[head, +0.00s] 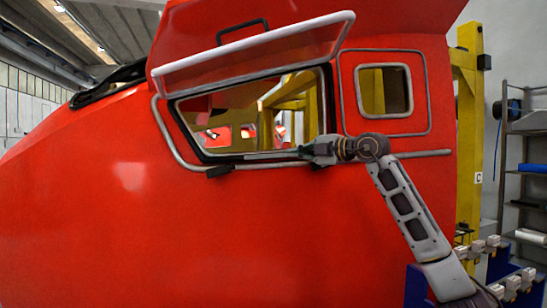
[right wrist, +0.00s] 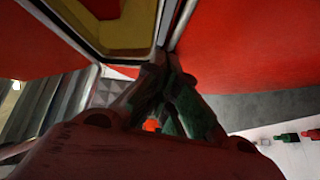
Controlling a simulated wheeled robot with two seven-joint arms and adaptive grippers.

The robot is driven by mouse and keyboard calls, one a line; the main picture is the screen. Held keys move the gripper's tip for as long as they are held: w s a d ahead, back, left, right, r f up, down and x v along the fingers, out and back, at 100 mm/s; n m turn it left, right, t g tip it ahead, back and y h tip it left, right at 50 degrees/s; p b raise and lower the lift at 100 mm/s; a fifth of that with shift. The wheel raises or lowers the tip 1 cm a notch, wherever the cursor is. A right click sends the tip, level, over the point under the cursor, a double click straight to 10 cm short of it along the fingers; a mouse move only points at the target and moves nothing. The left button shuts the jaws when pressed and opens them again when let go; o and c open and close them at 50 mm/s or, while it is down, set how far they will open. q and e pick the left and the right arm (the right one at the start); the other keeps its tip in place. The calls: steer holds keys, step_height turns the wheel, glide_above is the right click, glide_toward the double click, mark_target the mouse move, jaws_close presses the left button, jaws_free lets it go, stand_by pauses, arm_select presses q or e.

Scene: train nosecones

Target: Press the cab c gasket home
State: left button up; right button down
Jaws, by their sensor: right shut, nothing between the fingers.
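The red cab nosecone (head: 110,200) fills most of the head view. A black gasket (head: 187,134) lines its large side window opening, and a grey rail runs around it. My right gripper (head: 307,150) is shut and empty at the lower right corner of this window, close to the gasket's bottom edge. In the right wrist view its shut fingertips (right wrist: 158,58) are at the dark window edge (right wrist: 98,48). I cannot tell whether they touch it, or how deep the gasket sits there. My left gripper is not in view.
A raised red flap (head: 250,50) with a pale edge overhangs the window. A smaller framed window (head: 408,90) is to the right. A yellow post (head: 467,130) with a C sign (head: 478,177), shelves (head: 525,125) and a blue rack (head: 420,285) stand at the right.

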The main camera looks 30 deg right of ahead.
steer(key=p, duration=0.4)
glide_toward(273, 155)
steer(key=shift+w+a, duration=2.4)
steer(key=shift+a, duration=0.4)
steer(key=shift+w+d+f, duration=0.3)
steer(key=shift+w, duration=0.15)
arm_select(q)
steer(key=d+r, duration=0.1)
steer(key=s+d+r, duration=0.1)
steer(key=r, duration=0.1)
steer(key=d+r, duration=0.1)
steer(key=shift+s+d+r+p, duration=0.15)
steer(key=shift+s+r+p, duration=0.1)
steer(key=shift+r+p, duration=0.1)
arm_select(e)
steer(key=shift+w+d, duration=0.1)
steer(key=shift+w, duration=0.2)
steer(key=shift+d, duration=0.1)
